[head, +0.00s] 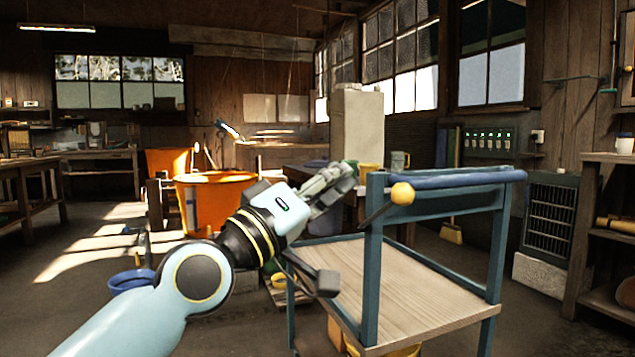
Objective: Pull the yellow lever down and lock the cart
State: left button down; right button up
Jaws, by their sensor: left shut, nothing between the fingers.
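The cart (372,285) has a blue frame and a pale wooden lower shelf, and stands at the right of centre. The yellow lever shows as a round yellow knob (403,193) on a thin dark bar, beside the cart's near upright post. The bar slopes from the knob down to the left. My left gripper (345,176) is shut and empty, to the left of the post and a little above the knob. It looks apart from the knob, though the depth between them is hard to judge. The lock itself cannot be made out. My right gripper is not in view.
A blue padded bar (450,179) runs along the cart's top. An orange tub (212,205) stands behind my left arm, and a blue bucket (131,281) is on the floor at left. Shelving (610,159) lines the right side. Sunlit floor at left is mostly open.

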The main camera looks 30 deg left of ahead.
pick_arm(q)
jog(key=shift+v, duration=1.6)
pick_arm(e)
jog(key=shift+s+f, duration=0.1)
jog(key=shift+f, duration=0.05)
